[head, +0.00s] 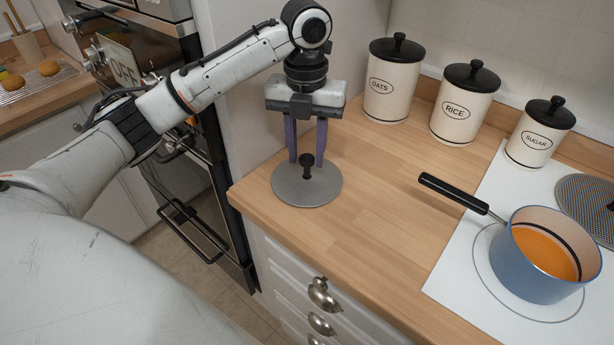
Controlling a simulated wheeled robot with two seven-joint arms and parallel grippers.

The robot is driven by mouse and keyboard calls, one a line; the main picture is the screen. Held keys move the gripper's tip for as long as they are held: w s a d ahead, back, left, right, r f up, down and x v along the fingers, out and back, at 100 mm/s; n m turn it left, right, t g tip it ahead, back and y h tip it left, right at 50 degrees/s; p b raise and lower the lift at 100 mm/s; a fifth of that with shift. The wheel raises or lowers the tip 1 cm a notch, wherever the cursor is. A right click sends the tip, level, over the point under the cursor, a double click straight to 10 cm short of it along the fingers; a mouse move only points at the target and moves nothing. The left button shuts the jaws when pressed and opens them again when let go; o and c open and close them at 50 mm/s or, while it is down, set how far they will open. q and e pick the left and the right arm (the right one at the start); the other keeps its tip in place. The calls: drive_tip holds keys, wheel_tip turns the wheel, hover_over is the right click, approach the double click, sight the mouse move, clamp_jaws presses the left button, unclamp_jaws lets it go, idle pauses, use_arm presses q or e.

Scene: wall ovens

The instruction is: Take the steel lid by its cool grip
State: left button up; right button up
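The steel lid (308,192) is a flat grey disc lying on the wooden counter near its left corner. Its black knob grip (307,163) stands upright at the centre. My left gripper (306,163) points down over the lid, with its two purple fingers apart on either side of the knob. A gap shows between the fingers and the knob, so the gripper looks open. The fingertips are close above the disc; I cannot tell whether they touch it. My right gripper is not in view.
A blue saucepan (538,275) of orange liquid sits on the white hob (451,268), its black handle (452,193) reaching left over the counter (376,205). Canisters marked OATS (391,95), RICE (462,110) and SUGAR (536,140) line the back. Wall ovens (190,165) stand left.

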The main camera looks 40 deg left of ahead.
sight(307, 157)
use_arm(q)
wheel_tip(307, 157, down, 4)
drive_tip(key=shift+w+r, duration=0.1)
drive_tip(key=shift+r, duration=0.1)
clamp_jaws()
